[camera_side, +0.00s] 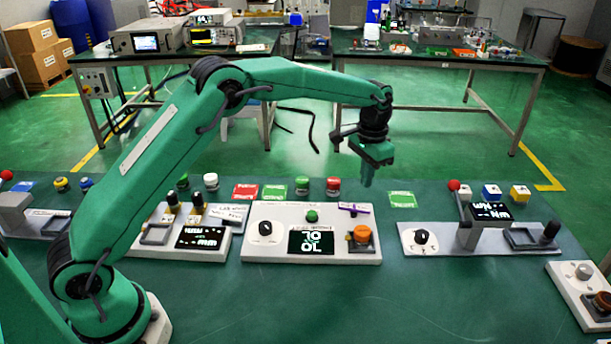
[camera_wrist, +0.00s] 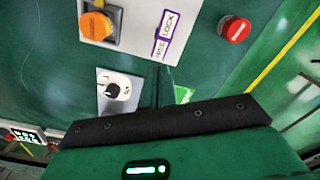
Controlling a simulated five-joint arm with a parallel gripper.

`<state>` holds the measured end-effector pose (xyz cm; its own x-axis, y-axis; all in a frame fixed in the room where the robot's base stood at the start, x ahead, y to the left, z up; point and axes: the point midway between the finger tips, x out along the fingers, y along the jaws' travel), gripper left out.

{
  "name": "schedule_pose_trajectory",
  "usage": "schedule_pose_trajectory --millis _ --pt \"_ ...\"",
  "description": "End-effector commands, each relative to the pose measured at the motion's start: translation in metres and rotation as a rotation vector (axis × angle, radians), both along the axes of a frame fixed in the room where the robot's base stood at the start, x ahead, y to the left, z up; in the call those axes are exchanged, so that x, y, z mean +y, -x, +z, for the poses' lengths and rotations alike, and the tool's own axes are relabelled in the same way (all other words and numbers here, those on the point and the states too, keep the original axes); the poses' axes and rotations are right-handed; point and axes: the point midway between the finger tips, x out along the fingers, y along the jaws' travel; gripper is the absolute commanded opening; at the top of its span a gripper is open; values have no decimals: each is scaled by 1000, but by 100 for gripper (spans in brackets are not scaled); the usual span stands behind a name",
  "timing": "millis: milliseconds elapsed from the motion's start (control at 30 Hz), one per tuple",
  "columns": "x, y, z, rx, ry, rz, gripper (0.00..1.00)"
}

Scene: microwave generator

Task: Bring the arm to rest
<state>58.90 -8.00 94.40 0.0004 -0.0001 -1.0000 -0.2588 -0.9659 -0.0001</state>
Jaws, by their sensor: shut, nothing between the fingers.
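My green arm reaches from the lower left across the side view. The middle white panel (camera_side: 255,250) has a black knob (camera_side: 265,228), a green button (camera_side: 312,216), a dark display (camera_side: 311,242) and an orange knob (camera_side: 362,234). In the wrist view, the orange knob (camera_wrist: 95,25) and a purple-edged label (camera_wrist: 168,35) show beyond the gripper's dark bar. The gripper touches nothing that I can see.
A right panel (camera_side: 450,240) carries a knob, a raised display and a lever. A left panel (camera_side: 160,243) has two black knobs. Red (camera_side: 333,186) and green (camera_side: 302,185) buttons stand behind the middle panel. The table's front is clear.

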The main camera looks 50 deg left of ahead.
Motion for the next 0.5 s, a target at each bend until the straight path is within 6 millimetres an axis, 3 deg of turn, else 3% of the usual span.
schedule_pose_trajectory --millis 333,500 --pt "1 1 3 -3 1 1 0" --pt "4 8 17 -18 3 10 0"
